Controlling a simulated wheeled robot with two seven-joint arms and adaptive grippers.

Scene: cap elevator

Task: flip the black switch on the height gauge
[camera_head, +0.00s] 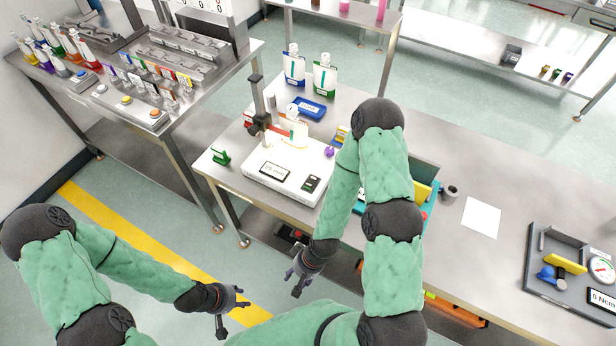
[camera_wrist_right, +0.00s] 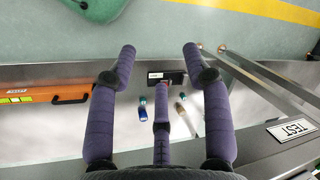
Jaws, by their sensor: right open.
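The height gauge has a white base (camera_head: 292,165), an upright dark column (camera_head: 257,100) and a red slider (camera_head: 262,122); it stands on the left part of the workbench. A dark rectangle, apparently the black switch (camera_head: 312,183), sits at the base's right front, right of a small display (camera_head: 275,172). My right gripper (camera_head: 299,283) is open and empty, low in front of the bench edge, apart from the gauge. Its spread purple fingers (camera_wrist_right: 160,62) show in the right wrist view, without the gauge. My left gripper (camera_head: 238,303) hangs over the floor, fingers apart and empty.
A green item (camera_head: 221,156) stands left of the gauge. My right arm crosses the bench right of the gauge. A lower shelf holds an orange case (camera_wrist_right: 45,95). White paper (camera_head: 481,216) lies right.

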